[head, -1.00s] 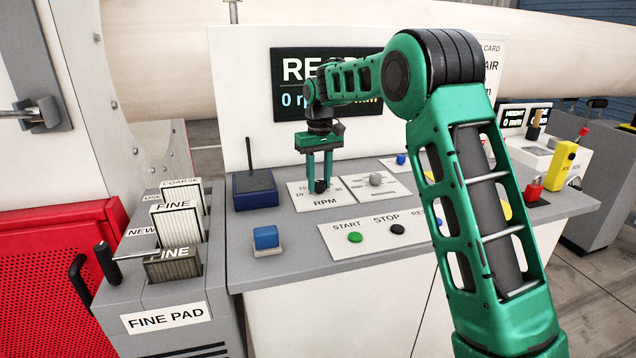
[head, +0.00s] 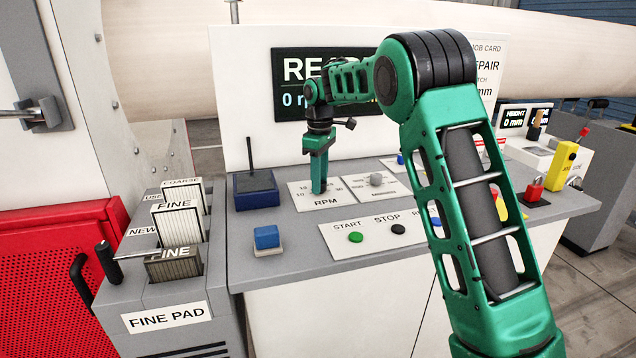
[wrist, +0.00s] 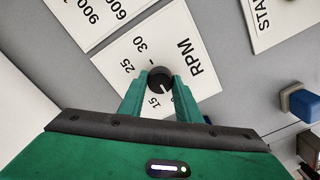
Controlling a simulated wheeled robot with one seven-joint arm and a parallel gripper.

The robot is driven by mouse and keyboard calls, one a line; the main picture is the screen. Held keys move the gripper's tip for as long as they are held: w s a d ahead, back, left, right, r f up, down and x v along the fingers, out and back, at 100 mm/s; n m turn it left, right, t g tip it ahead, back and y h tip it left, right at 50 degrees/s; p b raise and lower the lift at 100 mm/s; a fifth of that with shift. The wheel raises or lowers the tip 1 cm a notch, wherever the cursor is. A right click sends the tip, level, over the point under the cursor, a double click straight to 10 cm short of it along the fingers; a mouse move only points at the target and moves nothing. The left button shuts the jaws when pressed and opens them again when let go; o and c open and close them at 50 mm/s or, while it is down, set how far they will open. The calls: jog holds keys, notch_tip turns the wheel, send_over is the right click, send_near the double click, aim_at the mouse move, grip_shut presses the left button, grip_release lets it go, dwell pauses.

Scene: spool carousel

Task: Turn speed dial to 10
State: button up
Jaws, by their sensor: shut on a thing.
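The speed dial (wrist: 159,77) is a small round black knob on a white plate marked RPM (wrist: 193,63). In the wrist view its white pointer line faces down and to the right, on the right side of the 15. The 25 and 30 show to the left; the 10 cannot be read there. My green gripper (wrist: 160,87) is shut on the dial, with one finger on each side. In the head view my gripper (head: 319,191) points straight down onto the RPM plate (head: 327,203), and its fingers hide the dial.
A second plate with a grey knob (head: 376,179) lies right of the RPM plate. The START button (head: 356,237) and STOP button (head: 398,229) are in front. A blue box with an antenna (head: 255,188) stands left.

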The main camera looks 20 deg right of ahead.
jog(key=shift+w+d+r, duration=0.1)
jog(key=shift+w+d, duration=0.05)
dwell(0.3)
jog(key=o, duration=1.1)
jog(key=shift+c, duration=0.2)
notch_tip(320, 180, up, 11)
jog(key=shift+f, duration=0.2)
